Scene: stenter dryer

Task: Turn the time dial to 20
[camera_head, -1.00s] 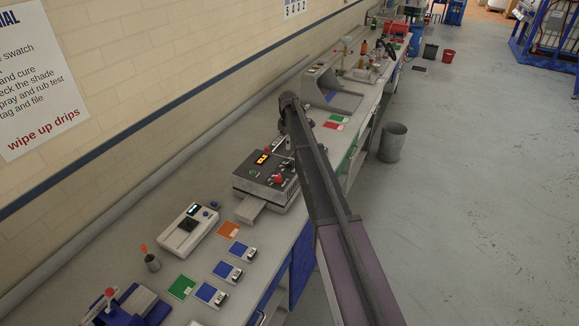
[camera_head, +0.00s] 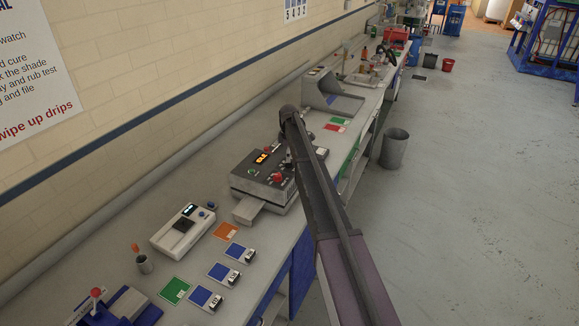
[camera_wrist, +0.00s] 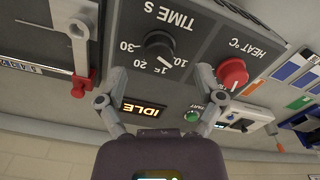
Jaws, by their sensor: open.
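No contact with the dial is visible. The dryer (camera_head: 262,182) stands on the bench in the head view.
Beside the dial are a red heat knob (camera_wrist: 233,73), an orange IDLE display (camera_wrist: 146,107) and a green START button (camera_wrist: 192,117). A red-handled lever (camera_wrist: 80,84) stands at the left finger's side. A white meter (camera_head: 184,229) and swatch cards lie on the bench.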

